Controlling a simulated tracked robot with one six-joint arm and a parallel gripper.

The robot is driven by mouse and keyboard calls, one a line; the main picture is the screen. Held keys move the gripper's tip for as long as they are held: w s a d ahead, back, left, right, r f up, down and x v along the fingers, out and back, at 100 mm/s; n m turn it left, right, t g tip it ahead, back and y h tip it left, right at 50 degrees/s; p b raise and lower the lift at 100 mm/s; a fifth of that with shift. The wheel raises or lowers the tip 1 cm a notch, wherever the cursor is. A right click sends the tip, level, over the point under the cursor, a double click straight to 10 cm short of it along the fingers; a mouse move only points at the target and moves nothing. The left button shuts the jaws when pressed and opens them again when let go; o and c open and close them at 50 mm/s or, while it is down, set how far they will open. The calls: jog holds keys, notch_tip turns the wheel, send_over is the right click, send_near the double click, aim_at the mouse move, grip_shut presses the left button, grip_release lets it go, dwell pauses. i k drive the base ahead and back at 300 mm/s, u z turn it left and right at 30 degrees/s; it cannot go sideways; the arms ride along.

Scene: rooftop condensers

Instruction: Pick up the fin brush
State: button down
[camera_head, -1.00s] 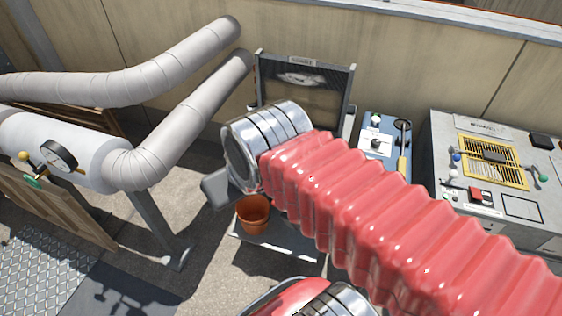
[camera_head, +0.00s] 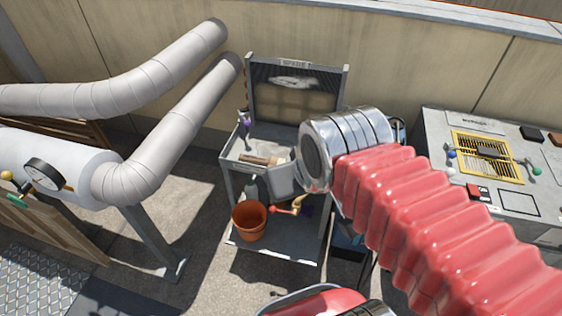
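A brown, wooden-looking piece that may be the fin brush (camera_head: 262,160) lies on the top shelf of a grey stand (camera_head: 228,165) marked SPARE. It is small in the view, and I cannot be sure what it is. My gripper (camera_head: 282,182) is a grey shape at the end of my silver-cuffed red arm, over the stand's front right part. It appears just right of and in front of the brown piece. Its fingertips are not clear, so I cannot tell whether it is open or holds anything.
An orange pot (camera_head: 249,222), a red-and-yellow tool (camera_head: 290,207) and a grey-green bottle (camera_head: 251,187) are on the stand's lower level. Pale pipes (camera_head: 165,130) with a gauge (camera_head: 43,174) stand left. A grey control panel (camera_head: 470,130) is at right.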

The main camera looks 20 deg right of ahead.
aim_at(255, 160)
jog(key=z, duration=1.25)
jog(key=k, duration=0.7)
jog(key=u, duration=0.85)
jog(key=i, duration=1)
jog(key=z, duration=0.05)
